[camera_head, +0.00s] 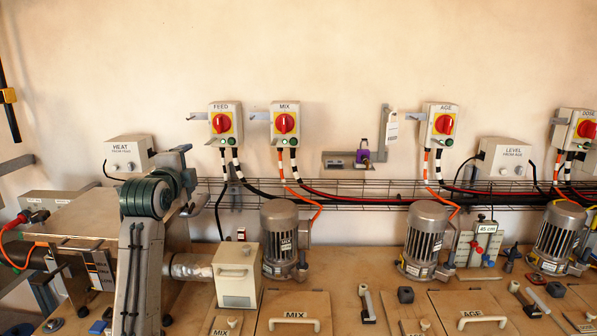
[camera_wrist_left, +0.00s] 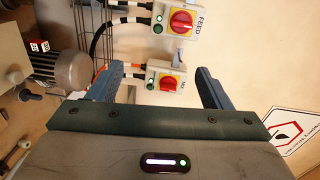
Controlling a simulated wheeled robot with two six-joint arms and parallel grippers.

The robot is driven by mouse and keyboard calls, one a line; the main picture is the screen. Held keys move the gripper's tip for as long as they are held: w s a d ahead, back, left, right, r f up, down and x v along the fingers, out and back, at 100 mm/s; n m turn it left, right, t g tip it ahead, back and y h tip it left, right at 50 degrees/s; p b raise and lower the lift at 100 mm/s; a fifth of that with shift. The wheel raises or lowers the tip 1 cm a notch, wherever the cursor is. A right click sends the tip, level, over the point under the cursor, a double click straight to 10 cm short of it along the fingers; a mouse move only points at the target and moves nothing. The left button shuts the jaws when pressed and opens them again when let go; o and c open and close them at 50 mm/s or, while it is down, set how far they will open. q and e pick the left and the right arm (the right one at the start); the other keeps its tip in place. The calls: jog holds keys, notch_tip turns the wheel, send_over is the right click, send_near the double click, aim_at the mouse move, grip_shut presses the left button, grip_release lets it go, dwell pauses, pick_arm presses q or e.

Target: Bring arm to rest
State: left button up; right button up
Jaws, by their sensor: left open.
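My left arm (camera_head: 138,265) rises from the bottom left in the head view, with a teal joint at the top. My left gripper (camera_head: 190,178) is at its end, in front of the wall and left of the FEED switch box (camera_head: 226,122). In the left wrist view the two blue-grey fingers of the gripper (camera_wrist_left: 155,85) stand wide apart with nothing between them. The MIX switch box (camera_wrist_left: 166,82) shows beyond the fingers, apart from them. My right gripper is not in view.
MIX (camera_head: 285,122), AGE (camera_head: 441,124) and DOSE (camera_head: 577,130) switch boxes line the wall above a wire cable tray (camera_head: 340,187). Grey motors (camera_head: 283,240) and lidded hatches (camera_head: 292,305) stand along the bench. The upper wall is clear.

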pick_arm(q)
jog(key=s+f+n+g, duration=0.25)
jog(key=s+f, duration=0.35)
jog(key=f, duration=0.5)
jog(key=s+f+n+g, duration=0.25)
jog(key=s+f, duration=0.25)
jog(key=f, duration=0.5)
jog(key=s+f+n+g, duration=0.1)
jog(key=s+f+n, duration=0.2)
jog(key=s+f, duration=0.55)
jog(key=s+f+n+g, duration=0.3)
jog(key=s+f, duration=0.3)
jog(key=s, duration=0.4)
jog(key=s+a+f+n+g+y, duration=0.1)
jog(key=s+f+n+g, duration=0.3)
jog(key=s, duration=0.6)
jog(key=s+f+n+g, duration=0.1)
jog(key=s+f+n, duration=0.1)
jog(key=s+f, duration=0.7)
jog(key=s+a+f+g, duration=0.1)
jog(key=a+f, duration=0.1)
jog(key=f, duration=1.3)
jog(key=s+a+f, duration=0.1)
jog(key=f, duration=1.3)
jog(key=s+a+f+g+b, duration=0.1)
jog(key=s+f, duration=1.7)
jog(key=f, duration=0.1)
jog(key=shift+s+a+f, duration=0.15)
jog(key=shift+s+f, duration=0.05)
jog(key=shift+f, duration=0.1)
